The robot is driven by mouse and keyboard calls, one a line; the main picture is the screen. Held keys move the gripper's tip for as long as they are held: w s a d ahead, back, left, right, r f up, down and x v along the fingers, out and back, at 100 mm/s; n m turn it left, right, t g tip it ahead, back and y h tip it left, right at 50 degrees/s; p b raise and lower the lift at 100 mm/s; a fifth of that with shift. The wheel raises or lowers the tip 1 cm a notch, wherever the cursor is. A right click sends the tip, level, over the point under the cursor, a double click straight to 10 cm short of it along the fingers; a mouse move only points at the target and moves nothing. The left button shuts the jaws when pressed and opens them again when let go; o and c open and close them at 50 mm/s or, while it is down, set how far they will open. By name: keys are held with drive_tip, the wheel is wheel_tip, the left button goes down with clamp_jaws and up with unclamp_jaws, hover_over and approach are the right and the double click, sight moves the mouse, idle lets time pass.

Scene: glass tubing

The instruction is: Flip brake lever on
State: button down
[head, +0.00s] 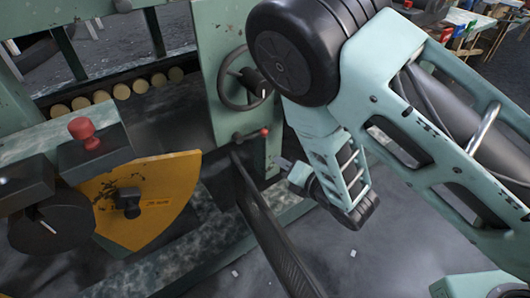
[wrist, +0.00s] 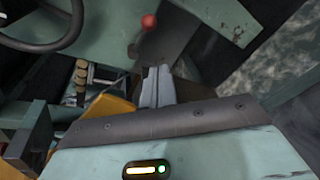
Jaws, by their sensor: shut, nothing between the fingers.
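A small lever with a red ball knob (head: 264,131), likely the brake lever, sits on the green machine post just below the handwheel. In the head view its dark arm runs left from the knob. In the wrist view the red knob (wrist: 149,21) is ahead of my fingertips, with a gap between in the picture. My gripper (head: 280,162) is below and slightly right of the knob in the head view. Its two grey fingers (wrist: 157,70) are together and hold nothing. I see no contact with the lever.
The dark handwheel (head: 245,80) is just above the lever. At left are a yellow plate (head: 150,200) and another red knob (head: 82,130) on a block. A long dark bar (head: 268,230) slants below the post. Open floor (head: 400,260) lies to the right.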

drive_tip(key=f+n+y+b, duration=0.1)
drive_tip(key=f+n+b, duration=0.1)
drive_tip(key=f+n, duration=0.1)
drive_tip(key=shift+w+a+y, duration=0.1)
drive_tip(key=shift+w+y, duration=0.1)
drive_tip(key=shift+y, duration=0.2)
drive_tip(key=w+a+r+b, duration=0.1)
drive_tip(key=w+a+b, duration=0.3)
drive_tip(key=w, duration=0.4)
drive_tip(key=shift+w+a+r+b, duration=0.15)
drive_tip(key=shift+w+r+b, duration=0.1)
drive_tip(key=shift+b, duration=0.55)
drive_tip(key=shift+r, duration=0.1)
